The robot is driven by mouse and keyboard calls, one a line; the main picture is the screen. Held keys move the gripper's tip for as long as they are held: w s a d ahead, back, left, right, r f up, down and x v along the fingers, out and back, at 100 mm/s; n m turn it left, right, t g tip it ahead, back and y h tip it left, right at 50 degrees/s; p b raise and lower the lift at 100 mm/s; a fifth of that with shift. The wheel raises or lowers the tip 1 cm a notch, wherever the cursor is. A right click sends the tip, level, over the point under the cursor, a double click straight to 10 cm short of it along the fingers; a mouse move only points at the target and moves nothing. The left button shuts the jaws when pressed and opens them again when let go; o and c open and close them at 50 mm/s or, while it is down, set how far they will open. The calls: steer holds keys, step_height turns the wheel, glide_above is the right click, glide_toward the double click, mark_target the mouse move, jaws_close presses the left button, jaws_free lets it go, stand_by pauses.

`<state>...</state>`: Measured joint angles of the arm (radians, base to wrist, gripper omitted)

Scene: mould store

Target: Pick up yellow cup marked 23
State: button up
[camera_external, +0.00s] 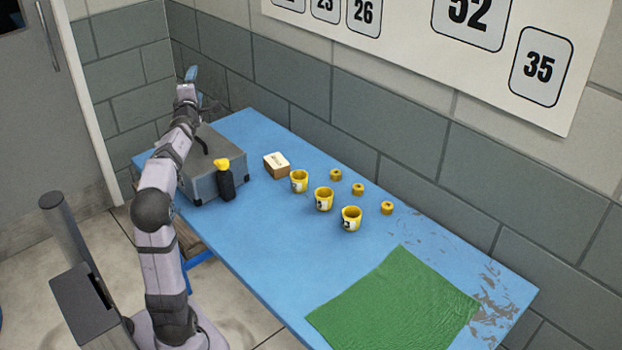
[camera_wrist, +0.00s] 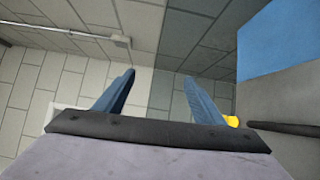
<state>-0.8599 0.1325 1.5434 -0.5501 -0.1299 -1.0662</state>
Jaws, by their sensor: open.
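Three yellow cups stand upright in a slanting row on the blue table: the left cup (camera_external: 299,182), the middle cup (camera_external: 323,199) and the right cup (camera_external: 350,219). Each has a pale label with a dark mark, too small to read, so I cannot tell which is 23. My gripper (camera_external: 191,75) is raised high at the table's far left end, well away from the cups. In the wrist view my gripper (camera_wrist: 158,77) is open and empty, its two blue fingers spread before wall and ceiling. No cup shows in that view.
A grey case (camera_external: 205,185), a black bottle with yellow top (camera_external: 226,184) and a small white-topped box (camera_external: 277,166) stand left of the cups. Several small yellow pieces (camera_external: 358,189) lie behind them. A green cloth (camera_external: 400,305) covers the near right; the blue table (camera_external: 270,250) is bare in front.

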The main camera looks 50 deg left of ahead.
steer(key=w+d+f+m+t+h+p, duration=0.25)
steer(key=w+d+f+m, duration=0.25)
steer(key=w+d+m, duration=0.7)
steer(key=m+t+h+p, duration=0.3)
steer(key=m+h+p, duration=0.3)
steer(key=m+h, duration=1.1)
glide_above(345, 218)
steer(key=w+a, duration=0.1)
steer(key=a, duration=0.2)
step_height(345, 218, down, 12)
steer(key=m+y, duration=0.3)
steer(key=s+f+g+p, duration=0.1)
steer(key=f, duration=0.1)
steer(key=s+d+f+g+p, duration=0.1)
steer(key=s+f, duration=0.1)
steer(key=f, duration=0.1)
steer(key=s+f+g+p, duration=0.1)
steer(key=f+p, duration=0.1)
steer(key=f, duration=0.1)
steer(key=shift+s+d+f+n+g, duration=0.1)
steer(key=shift+s+d+n+g, duration=0.2)
steer(key=shift+s+d+g, duration=0.05)
steer(key=shift+p+x, duration=0.3)
steer(key=shift+x, duration=3.35)
steer(key=shift+d, duration=0.15)
steer(key=c, duration=1.1)
